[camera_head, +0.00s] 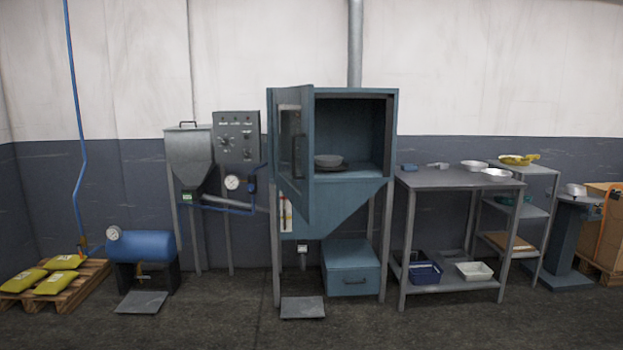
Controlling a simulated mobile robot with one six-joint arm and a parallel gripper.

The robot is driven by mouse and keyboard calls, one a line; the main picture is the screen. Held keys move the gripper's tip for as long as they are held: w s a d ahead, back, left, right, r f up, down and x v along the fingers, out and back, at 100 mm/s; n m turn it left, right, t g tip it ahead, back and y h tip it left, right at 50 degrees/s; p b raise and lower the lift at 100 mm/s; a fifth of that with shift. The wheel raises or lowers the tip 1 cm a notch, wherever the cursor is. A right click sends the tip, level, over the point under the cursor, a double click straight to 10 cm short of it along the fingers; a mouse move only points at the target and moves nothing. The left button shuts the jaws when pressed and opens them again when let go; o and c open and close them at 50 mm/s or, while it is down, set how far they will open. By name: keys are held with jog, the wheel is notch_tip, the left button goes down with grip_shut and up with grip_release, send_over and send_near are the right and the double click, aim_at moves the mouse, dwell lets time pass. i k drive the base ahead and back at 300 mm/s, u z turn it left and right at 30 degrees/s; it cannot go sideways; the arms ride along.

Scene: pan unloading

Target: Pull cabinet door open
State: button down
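The blue-grey cabinet (350,214) stands near the middle on grey legs, with a hopper-shaped lower part. Its door (296,193) is hinged on the left and stands wide open, swung out toward the camera. The door has a window and a dark handle (298,157). The inside of the cabinet is exposed, and a dark grey pan (329,162) rests on its floor, partly hidden behind the door edge. My gripper does not show in this view.
A grey table (455,179) with bowls stands close to the cabinet's right. A foot pedal (302,307) and a blue drawer box (351,270) sit below the cabinet. A blue tank (143,246) and a pallet (78,284) are at left. The front floor is clear.

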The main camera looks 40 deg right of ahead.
aim_at(302, 95)
jog(key=i, duration=0.95)
jog(key=z, duration=0.05)
